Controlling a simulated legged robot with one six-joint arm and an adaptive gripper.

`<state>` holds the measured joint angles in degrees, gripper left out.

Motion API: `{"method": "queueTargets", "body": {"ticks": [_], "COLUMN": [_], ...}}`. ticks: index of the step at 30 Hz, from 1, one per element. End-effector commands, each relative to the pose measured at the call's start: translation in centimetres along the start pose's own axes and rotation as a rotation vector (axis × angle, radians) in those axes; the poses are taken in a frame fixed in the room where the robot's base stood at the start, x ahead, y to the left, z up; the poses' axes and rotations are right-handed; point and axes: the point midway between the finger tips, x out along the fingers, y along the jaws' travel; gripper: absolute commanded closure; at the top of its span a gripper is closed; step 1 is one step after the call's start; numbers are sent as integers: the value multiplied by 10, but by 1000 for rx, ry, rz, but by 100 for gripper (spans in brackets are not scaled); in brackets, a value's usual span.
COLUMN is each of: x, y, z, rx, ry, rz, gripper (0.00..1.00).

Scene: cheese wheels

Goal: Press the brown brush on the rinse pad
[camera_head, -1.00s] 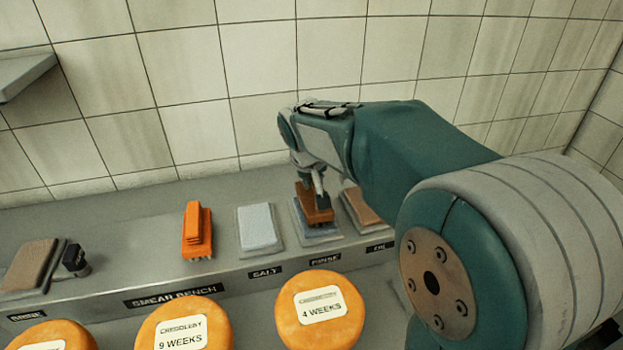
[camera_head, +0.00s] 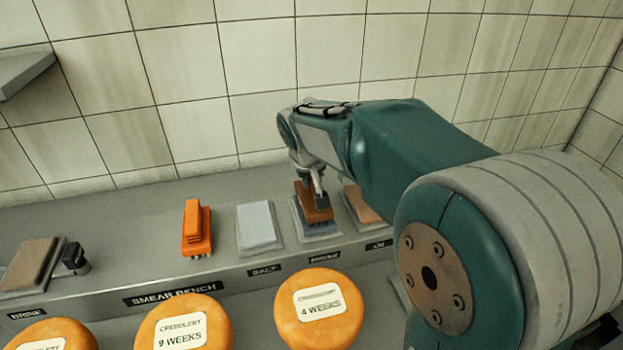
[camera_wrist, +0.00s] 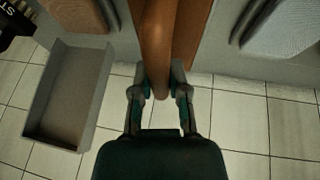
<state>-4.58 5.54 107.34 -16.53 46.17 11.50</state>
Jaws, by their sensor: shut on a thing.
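The brown brush (camera_head: 318,215) is held upright over the grey-blue rinse pad (camera_head: 320,235), behind the RINSE label. Its underside is at or very near the pad; I cannot tell whether it presses on it. My gripper (camera_head: 317,190) is shut on the brush from above. In the wrist view, the fingers of my gripper (camera_wrist: 161,80) close on both sides of the brown brush handle (camera_wrist: 158,40). The brush hides the rinse pad there.
A pale salt pad (camera_head: 258,226) and an orange brush (camera_head: 197,230) stand left of the rinse pad. A brown pad (camera_head: 362,206) lies close on the right. Orange cheese wheels (camera_head: 318,308) sit in front. A tiled wall is behind. A grey tray (camera_wrist: 65,95) shows in the wrist view.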

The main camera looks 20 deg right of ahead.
Motion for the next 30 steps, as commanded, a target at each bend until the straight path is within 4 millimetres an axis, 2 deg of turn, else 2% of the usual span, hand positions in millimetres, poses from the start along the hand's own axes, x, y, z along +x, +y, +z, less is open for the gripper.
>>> {"method": "queueTargets", "body": {"ticks": [11, 30], "x": [2, -38], "y": [0, 8], "z": [2, -16], "rx": [-1, 1], "ry": [-6, 0], "rz": [0, 0], "gripper": [100, 100]}}
